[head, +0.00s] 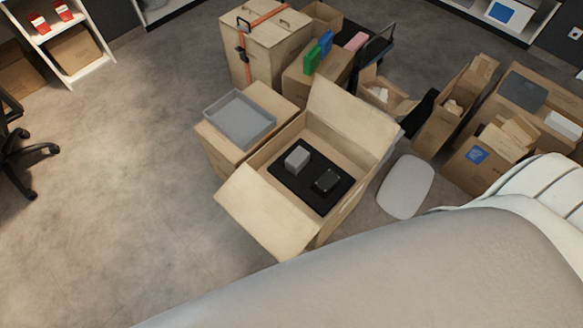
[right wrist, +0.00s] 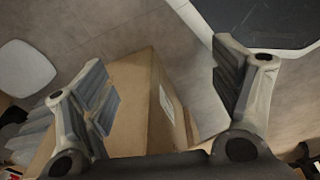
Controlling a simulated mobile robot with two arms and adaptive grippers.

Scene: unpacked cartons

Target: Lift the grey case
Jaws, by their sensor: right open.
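A small light grey block-shaped case (head: 297,159) sits on a black insert (head: 290,184) inside an open carton (head: 345,214) in the head view. A dark box-like item (head: 327,180) lies beside it on the same insert. My right gripper (right wrist: 165,70) is open, its two fingers spread wide apart with nothing held between them. A closed-sided carton (right wrist: 130,110) shows beyond the fingers in the right wrist view; the grey case cannot be made out there. My left gripper is in neither view.
A grey tray (head: 240,119) rests on a carton beside the open one. A strapped carton (head: 265,45) stands behind. More open cartons stand at the right. A pale rounded object (head: 405,187) is close to the open carton's right side.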

